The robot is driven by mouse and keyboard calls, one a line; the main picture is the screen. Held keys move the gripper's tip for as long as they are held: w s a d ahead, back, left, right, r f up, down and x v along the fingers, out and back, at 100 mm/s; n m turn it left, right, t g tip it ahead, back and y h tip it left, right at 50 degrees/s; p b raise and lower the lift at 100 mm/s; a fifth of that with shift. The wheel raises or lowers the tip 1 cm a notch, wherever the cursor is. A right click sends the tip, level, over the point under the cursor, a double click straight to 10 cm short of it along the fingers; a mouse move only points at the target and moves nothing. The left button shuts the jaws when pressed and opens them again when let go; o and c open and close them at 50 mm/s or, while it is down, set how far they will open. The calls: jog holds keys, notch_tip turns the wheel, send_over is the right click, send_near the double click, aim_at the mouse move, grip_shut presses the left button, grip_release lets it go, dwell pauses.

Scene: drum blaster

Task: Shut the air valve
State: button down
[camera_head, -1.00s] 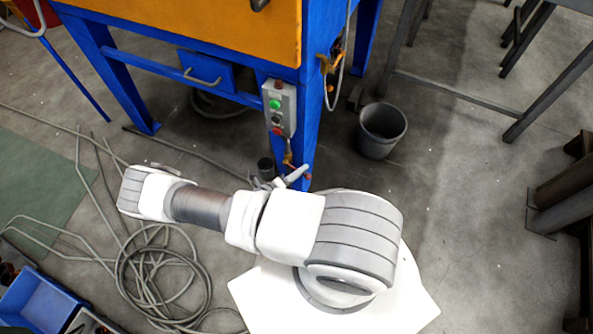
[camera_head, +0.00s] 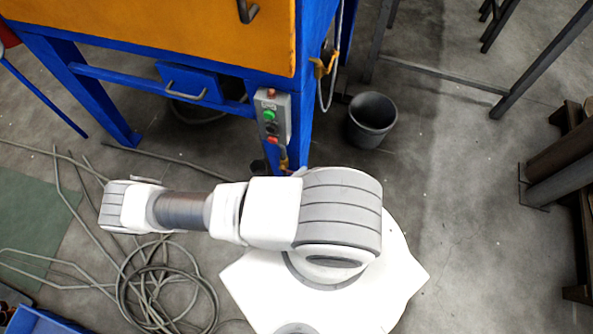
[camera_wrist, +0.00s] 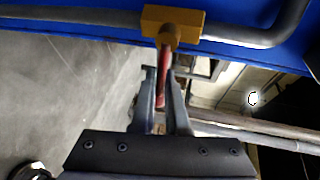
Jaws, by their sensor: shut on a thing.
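The air valve has a yellow-brass body (camera_wrist: 187,23) on a grey pipe along a blue beam, at the top of the wrist view. Its red lever (camera_wrist: 163,78) points down from the body, between the fingers of my gripper (camera_wrist: 163,100). My gripper is shut on the lever, and the fingers hide part of its lower end. In the head view my white and grey arm covers my gripper and the lever. A brass fitting at the foot of the control box is only partly visible there.
A blue-framed machine (camera_head: 300,120) with an orange panel stands ahead. A control box (camera_head: 271,116) is on its leg. A dark bucket (camera_head: 372,120) stands right of it. Coiled hose (camera_head: 165,290) lies on the floor at left. A blue bin (camera_head: 40,322) is at lower left.

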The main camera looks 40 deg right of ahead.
dwell(0.3)
jog(key=c, duration=0.9)
grip_release()
jog(key=shift+a+r, duration=0.1)
jog(key=shift+a, duration=0.05)
